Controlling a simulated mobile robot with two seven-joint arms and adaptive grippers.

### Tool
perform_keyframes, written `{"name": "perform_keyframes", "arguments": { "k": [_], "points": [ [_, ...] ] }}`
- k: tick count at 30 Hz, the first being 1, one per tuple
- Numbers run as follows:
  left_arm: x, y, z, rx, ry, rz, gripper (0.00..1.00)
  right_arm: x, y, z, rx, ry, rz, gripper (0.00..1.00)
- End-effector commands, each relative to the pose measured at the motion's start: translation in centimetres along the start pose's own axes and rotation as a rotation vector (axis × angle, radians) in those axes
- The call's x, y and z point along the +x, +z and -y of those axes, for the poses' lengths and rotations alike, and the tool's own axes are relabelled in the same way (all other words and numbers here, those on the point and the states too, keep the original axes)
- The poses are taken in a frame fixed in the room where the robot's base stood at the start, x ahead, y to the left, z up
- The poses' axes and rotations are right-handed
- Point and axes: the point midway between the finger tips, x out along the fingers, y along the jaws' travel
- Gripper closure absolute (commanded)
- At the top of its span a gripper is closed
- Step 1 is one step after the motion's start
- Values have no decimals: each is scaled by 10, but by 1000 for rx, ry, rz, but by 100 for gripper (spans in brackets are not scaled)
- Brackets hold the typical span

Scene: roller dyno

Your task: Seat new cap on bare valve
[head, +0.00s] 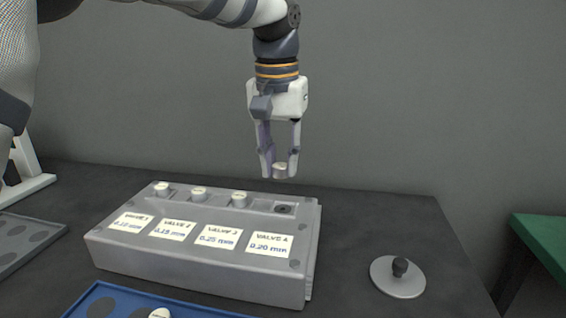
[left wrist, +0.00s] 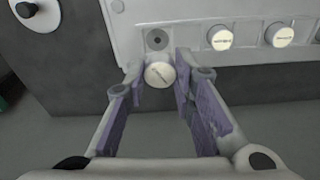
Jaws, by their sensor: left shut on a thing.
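My left gripper (head: 280,172) is shut on a small cream-coloured cap (head: 280,168), held above the back right part of the grey valve block. In the left wrist view the cap (left wrist: 160,74) sits between the fingertips, apart from the block. The bare valve (head: 283,209) is a dark round recess at the right end of the row, behind the label VALVE 4, 0.20 mm. It also shows in the left wrist view (left wrist: 157,39), just beyond the held cap. Three other valves carry caps (head: 239,199). My right gripper is not in view.
The grey valve block (head: 190,265) stands on a dark table. A round metal disc with a black knob (head: 398,280) lies to the right. A blue tray (head: 100,300) with a cap is in front, a grey tray (head: 25,238) at left. A green surface (head: 545,242) is at far right.

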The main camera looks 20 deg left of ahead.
Motion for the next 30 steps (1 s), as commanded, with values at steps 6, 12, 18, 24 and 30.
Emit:
{"name": "perform_keyframes", "arguments": {
  "k": [6,12,18,24,30],
  "points": [
    [12,1,1,-3,-1,1,99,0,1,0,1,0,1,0],
    [44,5,0,-2,-1,0,99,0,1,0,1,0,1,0],
    [60,6,0,-2,-1,-2,99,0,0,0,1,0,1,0],
    [61,6,0,-2,0,-3,99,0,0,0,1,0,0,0],
    [63,6,0,-3,0,-3,99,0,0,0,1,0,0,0]
  ]
}}
